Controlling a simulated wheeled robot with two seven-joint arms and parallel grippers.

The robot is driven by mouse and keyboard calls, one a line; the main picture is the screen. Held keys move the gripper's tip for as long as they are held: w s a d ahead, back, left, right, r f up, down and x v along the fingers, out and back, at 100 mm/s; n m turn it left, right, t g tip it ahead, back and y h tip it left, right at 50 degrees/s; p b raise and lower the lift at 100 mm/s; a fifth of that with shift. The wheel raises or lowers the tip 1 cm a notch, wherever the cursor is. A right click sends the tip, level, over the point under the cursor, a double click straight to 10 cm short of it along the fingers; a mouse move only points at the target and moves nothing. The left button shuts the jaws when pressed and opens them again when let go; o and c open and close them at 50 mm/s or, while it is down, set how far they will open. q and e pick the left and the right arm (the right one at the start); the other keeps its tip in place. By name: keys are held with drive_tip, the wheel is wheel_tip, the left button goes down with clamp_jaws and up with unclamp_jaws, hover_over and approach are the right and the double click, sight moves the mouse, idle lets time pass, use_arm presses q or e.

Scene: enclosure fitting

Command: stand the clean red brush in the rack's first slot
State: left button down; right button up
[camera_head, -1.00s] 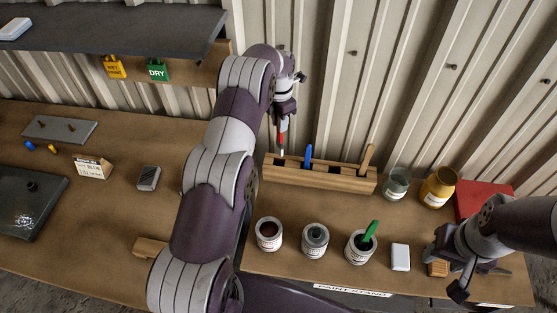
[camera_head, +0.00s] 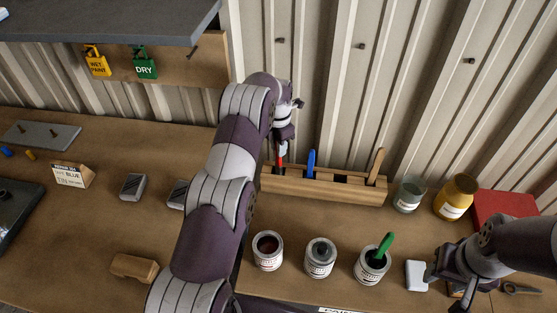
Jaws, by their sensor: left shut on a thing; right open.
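The wooden rack (camera_head: 325,188) stands against the back wall of the bench. The red brush (camera_head: 279,160) is upright at the rack's left end, over the first slot. Its lower end meets the rack's top line and is hidden, so it appears to be in the slot; how deep I cannot tell. My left gripper (camera_head: 282,146) is shut on the brush's upper part, just above the rack, partly hidden by my own arm. A blue brush (camera_head: 311,163) and a wooden-handled brush (camera_head: 375,166) stand in other slots. My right gripper (camera_head: 455,291) is open at the lower right.
Three paint tins (camera_head: 320,259) stand in front of the rack, the right one with a green-handled brush (camera_head: 385,246). A glass jar (camera_head: 409,196) and yellow jar (camera_head: 455,198) stand right of the rack. A white block (camera_head: 416,275) lies near my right gripper.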

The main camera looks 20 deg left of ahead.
sight(278, 165)
use_arm(q)
wheel_tip(278, 165, down, 4)
drive_tip(key=shift+p, duration=0.4)
drive_tip(key=shift+w+f, duration=0.1)
drive_tip(key=shift+f, duration=0.2)
drive_tip(key=c, duration=1)
unclamp_jaws()
